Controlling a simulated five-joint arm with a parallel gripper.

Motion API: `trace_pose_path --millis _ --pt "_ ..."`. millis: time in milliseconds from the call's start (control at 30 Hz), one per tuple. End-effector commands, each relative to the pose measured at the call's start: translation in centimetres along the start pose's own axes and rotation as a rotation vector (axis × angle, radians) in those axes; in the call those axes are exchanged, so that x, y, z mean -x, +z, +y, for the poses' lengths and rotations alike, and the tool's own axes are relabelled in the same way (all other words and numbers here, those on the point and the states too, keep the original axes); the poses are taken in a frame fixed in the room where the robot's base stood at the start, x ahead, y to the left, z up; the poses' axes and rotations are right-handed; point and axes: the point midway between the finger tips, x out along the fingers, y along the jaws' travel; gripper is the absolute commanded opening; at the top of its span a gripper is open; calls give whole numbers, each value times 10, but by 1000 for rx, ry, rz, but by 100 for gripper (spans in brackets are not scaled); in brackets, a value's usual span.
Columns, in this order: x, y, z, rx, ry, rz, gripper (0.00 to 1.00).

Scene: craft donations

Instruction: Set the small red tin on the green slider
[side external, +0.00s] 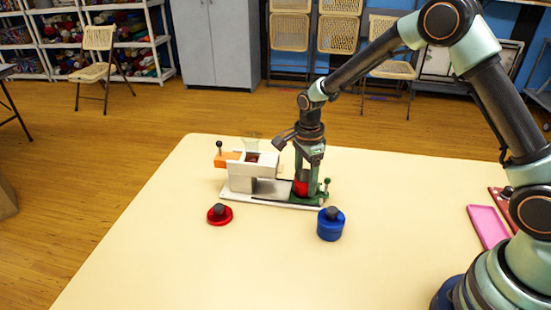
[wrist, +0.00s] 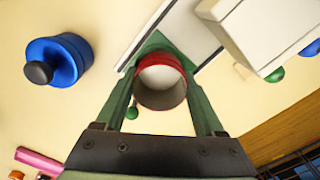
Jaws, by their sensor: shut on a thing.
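The small red tin (side external: 301,188) is between the fingers of my gripper (side external: 304,177), at the right end of the white device. In the wrist view the tin (wrist: 161,66) shows its red rim and pale open inside, with a finger of my gripper (wrist: 162,82) on each side. The green slider (side external: 318,198) lies directly under the tin; part of it (wrist: 155,42) shows beyond the tin in the wrist view. The tin is at or just above the slider; I cannot tell whether they touch. My fingers hide part of the tin.
The white device (side external: 257,187) carries an orange slider (side external: 226,158) at its left. A red lid (side external: 219,215) and a blue pot (side external: 330,225) stand in front of it. A pink tray (side external: 488,226) lies at the right edge. The table's front left is clear.

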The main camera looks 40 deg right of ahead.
Motion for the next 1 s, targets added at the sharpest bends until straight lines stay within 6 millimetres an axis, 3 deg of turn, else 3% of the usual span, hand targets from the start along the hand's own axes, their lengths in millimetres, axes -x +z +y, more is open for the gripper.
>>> trace_pose_path --millis 367,400,733,1000 --pt "-7 0 0 0 -1 0 16" --pt "-7 0 0 0 -1 0 82" --pt "-6 0 0 0 -1 0 83" --pt "12 0 -1 0 -3 -1 83"
